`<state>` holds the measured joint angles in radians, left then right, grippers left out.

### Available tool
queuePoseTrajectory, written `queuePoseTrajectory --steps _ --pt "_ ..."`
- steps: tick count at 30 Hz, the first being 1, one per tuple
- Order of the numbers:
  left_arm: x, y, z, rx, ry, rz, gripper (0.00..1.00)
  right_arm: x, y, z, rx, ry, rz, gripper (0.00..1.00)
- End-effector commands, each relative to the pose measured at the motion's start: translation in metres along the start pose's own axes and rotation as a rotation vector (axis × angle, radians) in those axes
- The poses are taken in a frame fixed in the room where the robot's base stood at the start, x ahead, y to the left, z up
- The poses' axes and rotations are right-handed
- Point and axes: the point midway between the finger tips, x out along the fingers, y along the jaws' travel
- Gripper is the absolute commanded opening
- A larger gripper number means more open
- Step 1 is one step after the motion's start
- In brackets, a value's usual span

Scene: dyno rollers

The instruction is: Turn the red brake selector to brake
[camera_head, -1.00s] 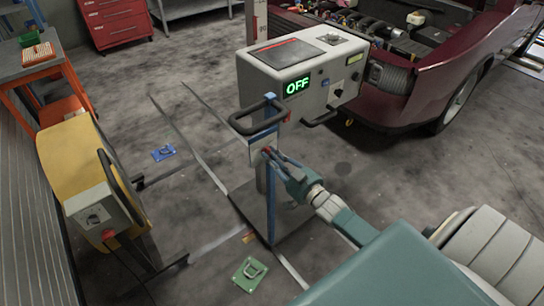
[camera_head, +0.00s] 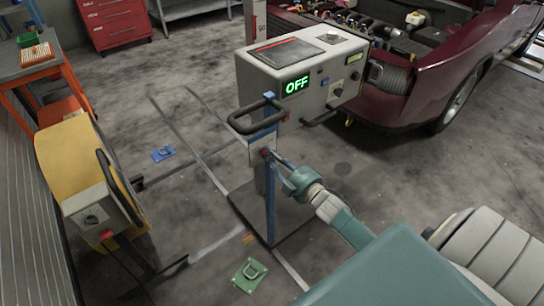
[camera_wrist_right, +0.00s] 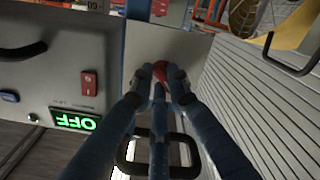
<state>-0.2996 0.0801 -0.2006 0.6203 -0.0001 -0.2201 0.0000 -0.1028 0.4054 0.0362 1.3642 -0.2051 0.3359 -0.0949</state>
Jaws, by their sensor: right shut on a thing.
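The red selector (camera_wrist_right: 160,69) sits on a pale plate (camera_wrist_right: 182,45) on the blue post, below the grey console (camera_head: 325,92). In the wrist view it is between the fingertips of my right gripper (camera_wrist_right: 162,78), which is shut on it. The fingers cover most of it, so its pointer and any labels cannot be read. In the head view, my right gripper (camera_head: 274,158) reaches the plate from the lower right, and only a speck of red shows. The console display (camera_head: 296,86) reads OFF in green. My left gripper is not in view.
A black handle (camera_head: 257,115) juts out just above the plate. A red switch (camera_wrist_right: 89,83) is on the console's face. Blue (camera_head: 163,153) and green (camera_head: 249,274) floor anchors lie nearby.

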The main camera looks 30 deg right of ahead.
Motion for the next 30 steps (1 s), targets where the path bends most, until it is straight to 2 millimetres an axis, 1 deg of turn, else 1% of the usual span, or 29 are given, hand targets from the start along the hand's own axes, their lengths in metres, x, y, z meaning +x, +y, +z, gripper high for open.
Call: queuePoseTrajectory --steps 3,9,23,24,26,27,30 --pt "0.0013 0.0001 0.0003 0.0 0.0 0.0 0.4 0.0012 0.0019 -0.0028 -0.049 0.006 0.004 0.0" --pt "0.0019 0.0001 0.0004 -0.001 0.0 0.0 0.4 0.0014 0.0021 -0.0037 -0.093 0.007 0.004 0.0" --pt "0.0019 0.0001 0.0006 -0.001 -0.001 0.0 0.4 0.0018 0.0022 -0.0047 -0.107 0.009 0.004 0.0" --pt "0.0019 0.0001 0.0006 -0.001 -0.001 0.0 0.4 0.0018 0.0022 -0.0048 -0.107 0.009 0.004 0.2" --pt "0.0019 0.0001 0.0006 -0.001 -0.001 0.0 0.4 0.0018 0.0022 -0.0046 -0.107 0.009 0.004 0.32" --pt "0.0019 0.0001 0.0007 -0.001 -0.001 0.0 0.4 0.0017 0.002 -0.0044 -0.106 0.008 0.004 0.35" --pt "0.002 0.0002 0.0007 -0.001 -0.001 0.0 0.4 0.0014 0.0013 -0.0037 -0.106 0.007 0.003 0.35"
